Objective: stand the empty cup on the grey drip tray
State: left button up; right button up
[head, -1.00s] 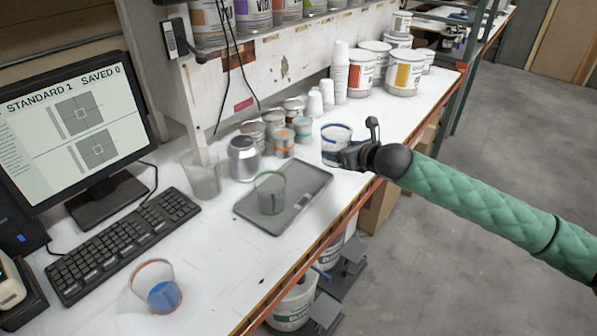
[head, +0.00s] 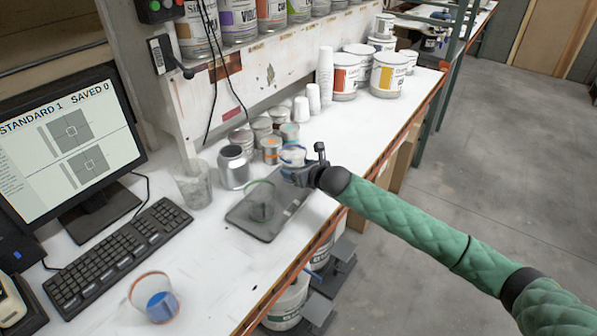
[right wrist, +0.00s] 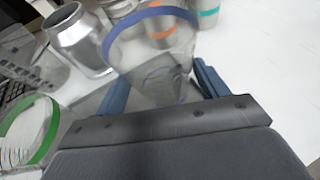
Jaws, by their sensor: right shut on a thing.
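A clear cup with a blue rim band (head: 292,152) looks empty. My right gripper (head: 301,174) is shut on it and holds it upright by the far right end of the grey drip tray (head: 284,207). In the right wrist view the cup (right wrist: 155,60) sits between the two blue-grey fingers, and I see through its wall. A clear cup with a green band (head: 261,203) stands on the tray; it also shows in the right wrist view (right wrist: 28,130). I cannot tell the held cup's exact height. My left gripper is out of view.
A silver can (head: 234,168) and a cloudy clear cup (head: 192,186) stand left of the tray. Several small tins (head: 271,150) stand close behind the held cup. An orange-rimmed cup with blue contents (head: 155,298) is at the front left, near the keyboard (head: 118,258).

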jog(key=shift+f+p, duration=0.4)
jog(key=shift+f, duration=0.75)
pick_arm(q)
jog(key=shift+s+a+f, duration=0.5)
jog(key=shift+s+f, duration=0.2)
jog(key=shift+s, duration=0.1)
pick_arm(e)
jog(key=shift+f, duration=0.15)
jog(key=o, duration=1)
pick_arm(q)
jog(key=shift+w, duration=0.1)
pick_arm(e)
jog(key=shift+r, duration=0.2)
